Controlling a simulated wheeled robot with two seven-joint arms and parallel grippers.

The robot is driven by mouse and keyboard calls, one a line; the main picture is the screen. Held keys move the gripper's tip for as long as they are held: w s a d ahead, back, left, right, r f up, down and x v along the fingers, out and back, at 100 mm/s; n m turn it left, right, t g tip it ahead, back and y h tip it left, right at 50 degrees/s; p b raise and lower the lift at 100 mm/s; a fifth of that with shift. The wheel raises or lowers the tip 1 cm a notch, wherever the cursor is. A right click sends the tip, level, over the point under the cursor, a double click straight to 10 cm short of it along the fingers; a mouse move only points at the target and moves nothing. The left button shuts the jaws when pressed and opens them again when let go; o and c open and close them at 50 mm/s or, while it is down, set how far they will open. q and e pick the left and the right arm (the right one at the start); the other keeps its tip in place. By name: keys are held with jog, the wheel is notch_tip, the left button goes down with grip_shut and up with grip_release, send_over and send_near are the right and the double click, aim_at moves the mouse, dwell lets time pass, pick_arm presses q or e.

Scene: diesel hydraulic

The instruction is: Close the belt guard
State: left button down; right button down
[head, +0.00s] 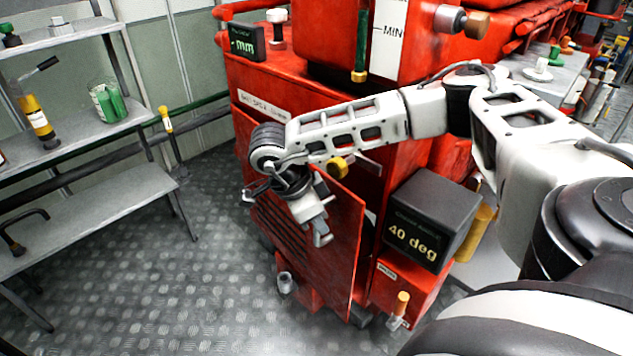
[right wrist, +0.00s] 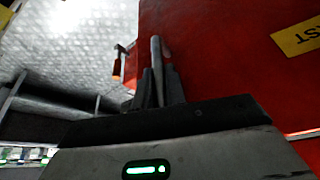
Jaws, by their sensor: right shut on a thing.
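The belt guard (head: 343,250) is a red panel low on the side of the red machine in the head view. It stands out at an angle, with a dark gap on its right side. My right gripper (head: 320,232) is in front of this panel. In the right wrist view my right gripper (right wrist: 158,88) is shut on a thin grey metal bar (right wrist: 156,50), which looks like the guard's handle. The red surface fills the right of that view. The fingers hide the bar's lower part. My left gripper is in neither view.
A black box marked "40 deg" (head: 432,222) sits right of the guard. Grey shelves (head: 95,210) stand at the left. The patterned floor (head: 165,290) between shelves and machine is mostly clear.

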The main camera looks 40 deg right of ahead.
jog(key=shift+w+r, duration=0.1)
jog(key=shift+r, duration=0.05)
jog(key=c, duration=1.5)
grip_release()
jog(key=shift+o, duration=0.2)
jog(key=v, duration=1.5)
jog(key=shift+a+r, duration=0.25)
jog(key=shift+r, duration=0.1)
